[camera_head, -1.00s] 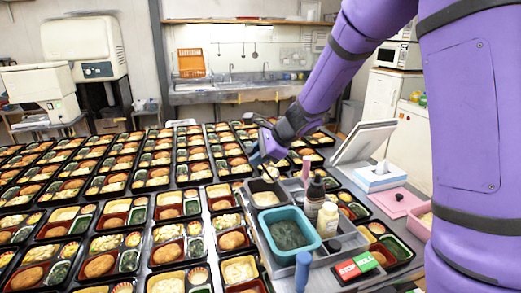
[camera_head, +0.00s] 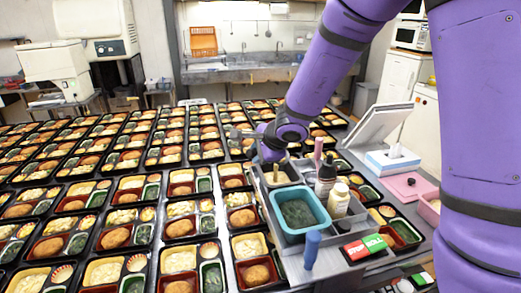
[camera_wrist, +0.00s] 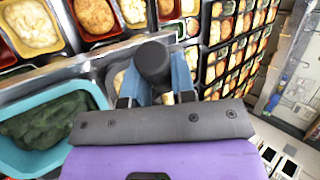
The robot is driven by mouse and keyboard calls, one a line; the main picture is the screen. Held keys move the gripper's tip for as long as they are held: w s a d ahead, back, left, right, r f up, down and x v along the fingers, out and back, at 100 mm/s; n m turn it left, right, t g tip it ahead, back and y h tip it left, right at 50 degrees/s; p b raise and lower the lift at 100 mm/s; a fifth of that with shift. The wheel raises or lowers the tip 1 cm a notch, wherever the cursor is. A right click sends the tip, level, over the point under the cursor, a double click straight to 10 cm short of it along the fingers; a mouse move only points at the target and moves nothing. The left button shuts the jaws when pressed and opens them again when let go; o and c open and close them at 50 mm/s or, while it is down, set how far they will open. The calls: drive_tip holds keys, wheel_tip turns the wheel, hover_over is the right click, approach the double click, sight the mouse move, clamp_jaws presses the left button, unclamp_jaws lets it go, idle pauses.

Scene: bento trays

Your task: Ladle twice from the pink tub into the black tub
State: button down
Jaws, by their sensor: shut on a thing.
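My gripper (camera_wrist: 155,85) has blue fingers shut on a dark, round-topped handle (camera_wrist: 153,62), which I take to be the ladle's. The handle's lower end and any bowl are hidden. In the head view my gripper (camera_head: 272,155) is low over a small dark-rimmed tub (camera_head: 262,179) at the back of the grey tray; this may be the black tub. I cannot tell if anything touches it. A pink tub (camera_head: 434,207) with pale contents shows at the right, partly hidden behind my arm.
A teal tub (camera_head: 326,222) of greens stands in the grey tray, beside bottles (camera_head: 337,201) and a blue cylinder (camera_head: 311,248). Filled bento trays (camera_head: 130,235) crowd the left. A pink board (camera_head: 409,186) and tissue box (camera_head: 392,162) are at right.

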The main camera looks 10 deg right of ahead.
drive_tip(key=shift+s+a+f+n+t+h, duration=0.15)
drive_tip(key=shift+a+f+h, duration=0.15)
drive_tip(key=shift+f, duration=0.2)
drive_tip(key=shift+s+a+f+n+t+h, duration=0.2)
drive_tip(key=shift+f+h, duration=0.1)
drive_tip(key=shift+f, duration=0.15)
idle(1.4)
